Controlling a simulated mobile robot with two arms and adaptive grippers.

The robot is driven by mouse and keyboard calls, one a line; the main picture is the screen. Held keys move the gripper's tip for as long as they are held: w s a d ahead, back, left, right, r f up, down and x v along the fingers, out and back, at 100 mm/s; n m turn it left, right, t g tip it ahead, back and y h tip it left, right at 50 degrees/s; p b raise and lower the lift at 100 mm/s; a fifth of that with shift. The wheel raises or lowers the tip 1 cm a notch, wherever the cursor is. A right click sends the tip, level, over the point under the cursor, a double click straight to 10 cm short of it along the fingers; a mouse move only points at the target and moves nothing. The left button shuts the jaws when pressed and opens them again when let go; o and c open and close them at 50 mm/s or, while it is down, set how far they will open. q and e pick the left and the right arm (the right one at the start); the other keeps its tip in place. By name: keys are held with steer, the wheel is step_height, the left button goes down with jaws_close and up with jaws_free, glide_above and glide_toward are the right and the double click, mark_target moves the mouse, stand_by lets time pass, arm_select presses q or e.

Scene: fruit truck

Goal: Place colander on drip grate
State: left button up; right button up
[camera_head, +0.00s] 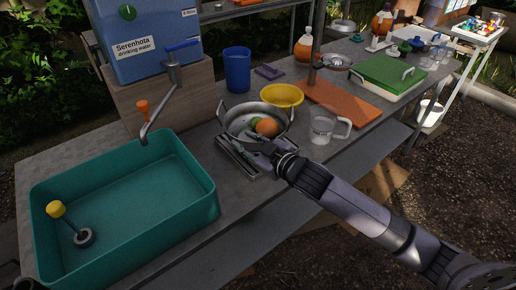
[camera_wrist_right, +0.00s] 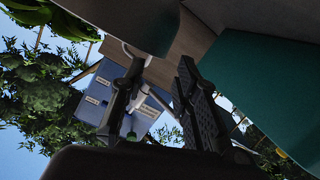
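The colander (camera_head: 238,127) is a metal bowl with two side handles, holding an orange fruit (camera_head: 267,127) and something green. It stands upright on the counter area right of the teal basin. The drip grate (camera_head: 233,153) is a slotted metal piece at the counter's front edge, directly in front of the colander and partly hidden by it and my gripper. I cannot tell whether the colander rests on it. My right gripper (camera_head: 259,146) is at the colander's near side, over the grate. In the right wrist view its fingers (camera_wrist_right: 160,95) are apart with nothing clearly between them. My left gripper is out of view.
A teal basin (camera_head: 205,205) with a yellow-knobbed plunger fills the left. A blue water dispenser (camera_head: 150,50) with a tap stands behind. A blue cup (camera_head: 237,70), a yellow bowl (camera_head: 281,96), a clear mug (camera_head: 322,128) and an orange board (camera_head: 345,105) surround the colander closely.

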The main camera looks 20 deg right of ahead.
steer(key=v, duration=0.5)
stand_by(0.3)
